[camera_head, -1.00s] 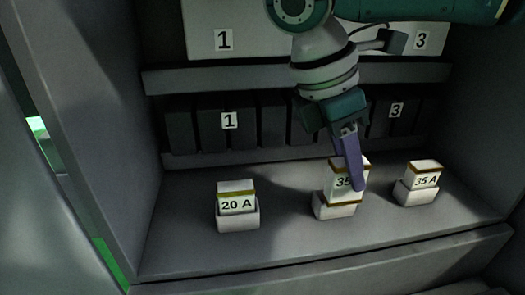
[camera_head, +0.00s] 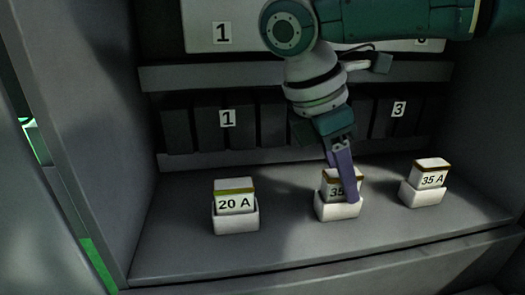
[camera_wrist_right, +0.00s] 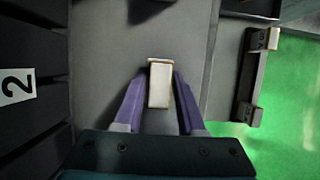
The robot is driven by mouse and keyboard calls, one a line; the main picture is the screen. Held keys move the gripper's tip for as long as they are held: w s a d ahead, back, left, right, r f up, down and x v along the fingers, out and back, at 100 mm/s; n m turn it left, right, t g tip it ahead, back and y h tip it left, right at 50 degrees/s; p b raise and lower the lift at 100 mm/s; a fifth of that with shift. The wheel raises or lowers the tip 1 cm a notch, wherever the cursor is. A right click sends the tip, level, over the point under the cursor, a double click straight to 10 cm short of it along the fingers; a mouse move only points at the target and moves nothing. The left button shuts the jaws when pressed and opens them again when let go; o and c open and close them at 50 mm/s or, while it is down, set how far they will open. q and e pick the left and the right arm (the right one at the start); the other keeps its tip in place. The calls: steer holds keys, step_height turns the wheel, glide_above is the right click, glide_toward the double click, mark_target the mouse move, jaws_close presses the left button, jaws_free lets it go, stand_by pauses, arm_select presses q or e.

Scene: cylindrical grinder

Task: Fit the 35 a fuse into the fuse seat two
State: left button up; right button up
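The middle 35 A fuse (camera_head: 333,190) is a white block with a brownish top edge. It sits upright in the middle white seat (camera_head: 338,212) on the ledge, its label partly hidden by my finger. My right gripper (camera_head: 345,190) comes down from above with its purple fingers on either side of this fuse, shut on it. In the right wrist view the fuse (camera_wrist_right: 159,85) shows between the fingertips. My left gripper is in neither view.
A 20 A fuse (camera_head: 234,202) stands in a white seat at the left. Behind the ledge is a row of dark blocks with labels 1 (camera_head: 227,118) and 3 (camera_head: 398,109). A cabinet wall (camera_head: 75,150) closes the left side.

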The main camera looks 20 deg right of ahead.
steer(key=shift+o, duration=1.4)
steer(key=s+p+v, duration=0.1)
steer(key=p+v, duration=0.2)
steer(key=v, duration=0.4)
steer(key=s+a+f+y, duration=0.1)
steer(key=a+f, duration=0.1)
steer(key=a, duration=0.1)
steer(key=s+a+f+y, duration=0.1)
steer(key=s+a+f, duration=0.1)
steer(key=a+f, duration=0.1)
steer(key=s+a+f, duration=0.2)
steer(key=a, duration=0.2)
steer(key=shift+f+n+y, duration=0.25)
steer(key=shift+n+y, duration=0.15)
steer(key=s+a+f+m+t+y, duration=0.1)
steer(key=s+a+f+m+y, duration=0.25)
steer(key=s+a, duration=0.35)
steer(key=s+d+r+m+t+h, duration=0.1)
steer(key=s+d+m, duration=0.3)
steer(key=d+m, duration=0.1)
steer(key=s+d+m+t, duration=0.2)
steer(key=s+d+m, duration=0.2)
steer(key=d, duration=0.4)
steer(key=shift+s+d+r+m+t+h, duration=0.3)
steer(key=shift+r+m+h, duration=0.1)
steer(key=shift+m, duration=0.45)
